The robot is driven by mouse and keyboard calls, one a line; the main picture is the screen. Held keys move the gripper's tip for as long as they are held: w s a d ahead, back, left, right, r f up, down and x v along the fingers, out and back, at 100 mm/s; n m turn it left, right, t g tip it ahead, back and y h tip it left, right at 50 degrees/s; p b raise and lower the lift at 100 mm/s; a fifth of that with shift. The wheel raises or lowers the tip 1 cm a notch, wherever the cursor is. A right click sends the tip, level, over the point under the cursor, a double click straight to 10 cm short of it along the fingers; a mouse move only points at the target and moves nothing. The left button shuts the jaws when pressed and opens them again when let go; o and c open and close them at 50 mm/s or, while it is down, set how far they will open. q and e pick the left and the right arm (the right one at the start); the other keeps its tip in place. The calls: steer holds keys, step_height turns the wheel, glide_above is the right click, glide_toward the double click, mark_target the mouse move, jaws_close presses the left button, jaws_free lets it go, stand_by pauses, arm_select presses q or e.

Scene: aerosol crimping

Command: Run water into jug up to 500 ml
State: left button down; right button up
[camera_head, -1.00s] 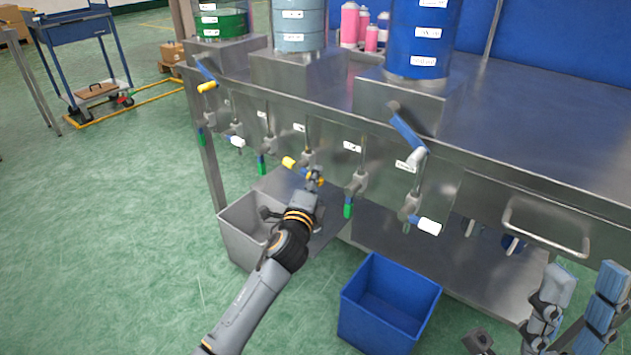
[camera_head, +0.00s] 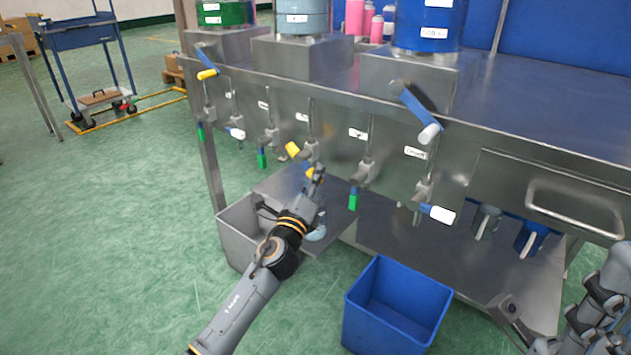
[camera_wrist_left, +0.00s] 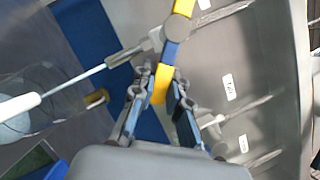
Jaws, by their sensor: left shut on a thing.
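My left gripper (camera_head: 316,176) is at the middle tap under the bench, shut on a yellow-and-blue tap handle (camera_wrist_left: 169,62). In the left wrist view the fingers (camera_wrist_left: 161,100) stand on either side of this handle. A pale blue, round vessel, perhaps the jug (camera_head: 317,232), shows partly behind the left wrist, above the lower shelf. In the left wrist view a clear round shape (camera_wrist_left: 40,90) lies at the left, behind a white-ended rod. I see no water level or scale. Part of my right gripper (camera_head: 610,285) shows at the right edge, its fingers partly cut off.
More taps with white (camera_head: 441,214), green (camera_head: 354,201) and yellow (camera_head: 207,74) ends line the bench front. A grey bin (camera_head: 232,240) stands left of my left arm. A blue bin (camera_head: 362,325) stands in front of the lower shelf (camera_head: 470,262).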

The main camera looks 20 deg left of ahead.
arm_select(q)
steer(key=shift+f, duration=0.1)
stand_by(0.3)
steer(key=c, duration=1.3)
jaws_free()
steer(key=v, duration=1.2)
steer(key=shift+a, duration=0.1)
